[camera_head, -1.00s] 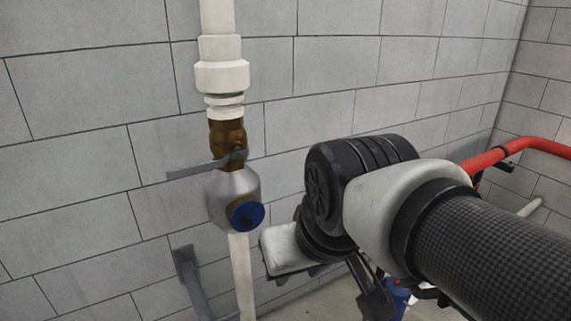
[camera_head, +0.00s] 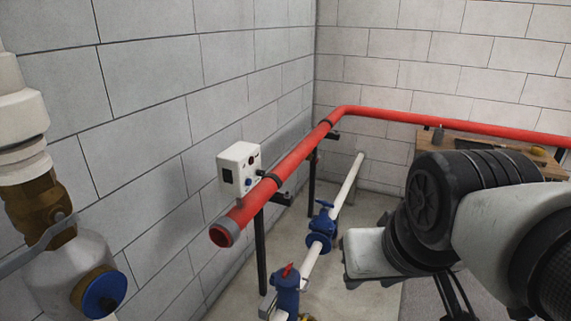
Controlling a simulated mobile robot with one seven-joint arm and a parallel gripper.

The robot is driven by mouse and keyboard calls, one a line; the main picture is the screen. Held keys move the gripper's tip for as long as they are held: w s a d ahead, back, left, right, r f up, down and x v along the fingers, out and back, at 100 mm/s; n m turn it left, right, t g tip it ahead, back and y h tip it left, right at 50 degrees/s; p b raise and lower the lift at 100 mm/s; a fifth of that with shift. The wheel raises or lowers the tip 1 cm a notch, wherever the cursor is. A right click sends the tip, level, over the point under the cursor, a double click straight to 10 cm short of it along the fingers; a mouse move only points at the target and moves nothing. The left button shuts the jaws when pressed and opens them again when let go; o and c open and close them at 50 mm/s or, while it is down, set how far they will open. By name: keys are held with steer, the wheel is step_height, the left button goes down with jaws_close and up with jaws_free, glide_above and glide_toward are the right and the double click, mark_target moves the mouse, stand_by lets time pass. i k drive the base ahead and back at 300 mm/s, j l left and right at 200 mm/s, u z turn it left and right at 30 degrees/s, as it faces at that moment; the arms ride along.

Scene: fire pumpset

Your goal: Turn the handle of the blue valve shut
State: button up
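A blue valve (camera_head: 320,228) with a small blue handle on top (camera_head: 325,204) sits on a white pipe near the floor, in the middle of the view. A second blue fitting (camera_head: 287,290) with a red handle stands nearer on the same pipe run. My arm comes in from the right, and its links are to the right of the blue valve and apart from it in the picture. Thin dark bars below my arm may belong to my gripper. Its fingertips cannot be made out, and nothing is seen held.
A red pipe (camera_head: 290,162) with an open near end runs along the wall to the corner and right. A control box (camera_head: 239,170) is beside it. A wooden table (camera_head: 428,152) stands at right.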

mark_target(324, 203)
steer(key=i+l+z, duration=0.1)
steer(key=z, duration=0.2)
steer(key=i+l+z, duration=0.25)
steer(key=i+z, duration=0.15)
steer(key=i, duration=0.2)
steer(key=i+z, duration=0.35)
steer(key=i, duration=0.3)
steer(key=i+u, duration=0.3)
steer(key=i+l+u, duration=0.15)
steer(key=i+u, duration=0.2)
steer(key=i, duration=0.15)
steer(key=i+l+u, duration=0.3)
steer(key=i+u, duration=0.35)
steer(key=i+l+u, duration=0.1)
steer(key=i+u, duration=0.25)
steer(key=k, duration=0.05)
